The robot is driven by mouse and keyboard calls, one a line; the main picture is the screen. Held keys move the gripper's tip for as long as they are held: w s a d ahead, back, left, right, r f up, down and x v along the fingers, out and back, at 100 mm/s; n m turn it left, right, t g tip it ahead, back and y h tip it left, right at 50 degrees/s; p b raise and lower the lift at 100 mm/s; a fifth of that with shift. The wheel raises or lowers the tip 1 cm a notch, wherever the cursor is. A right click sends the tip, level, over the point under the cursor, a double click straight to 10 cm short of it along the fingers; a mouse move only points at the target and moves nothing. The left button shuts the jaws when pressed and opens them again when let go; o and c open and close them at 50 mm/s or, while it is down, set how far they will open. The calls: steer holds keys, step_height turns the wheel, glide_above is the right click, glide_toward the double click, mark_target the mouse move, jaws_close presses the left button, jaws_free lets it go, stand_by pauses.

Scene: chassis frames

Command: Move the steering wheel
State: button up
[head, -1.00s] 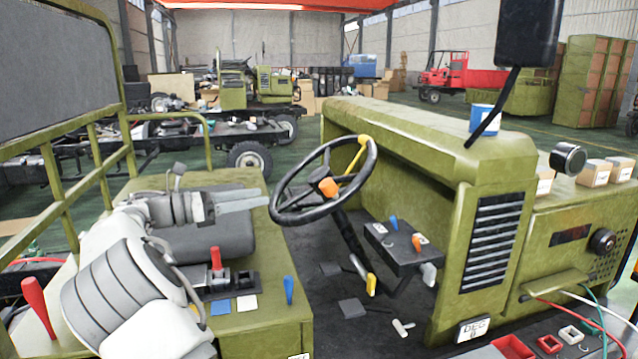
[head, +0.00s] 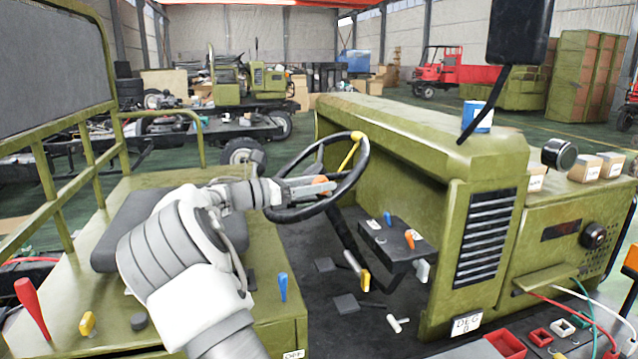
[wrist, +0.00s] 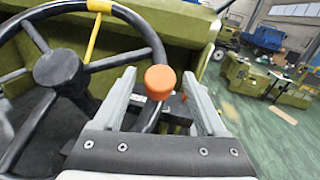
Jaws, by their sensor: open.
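The steering wheel (head: 357,172) has a black rim, dark spokes and one yellow spoke, and stands tilted over the cab floor. An orange knob (wrist: 160,82) sits on the near part of its rim. My gripper (wrist: 160,92) is open, with one finger on each side of the knob in the wrist view. I cannot tell whether the fingers touch it. In the head view my gripper (head: 318,188) reaches the wheel's left side and partly hides the knob. The wheel's hub (wrist: 57,68) shows at the left of the wrist view.
Below the wheel is a dark console (head: 388,243) with a blue and an orange lever. A grey seat (head: 125,225) is partly behind my arm. The green hood (head: 430,125) rises right of the wheel. A blue lever (head: 283,286) stands near my arm.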

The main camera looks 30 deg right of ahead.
steer(key=shift+d, duration=0.3)
jaws_close()
stand_by(1.3)
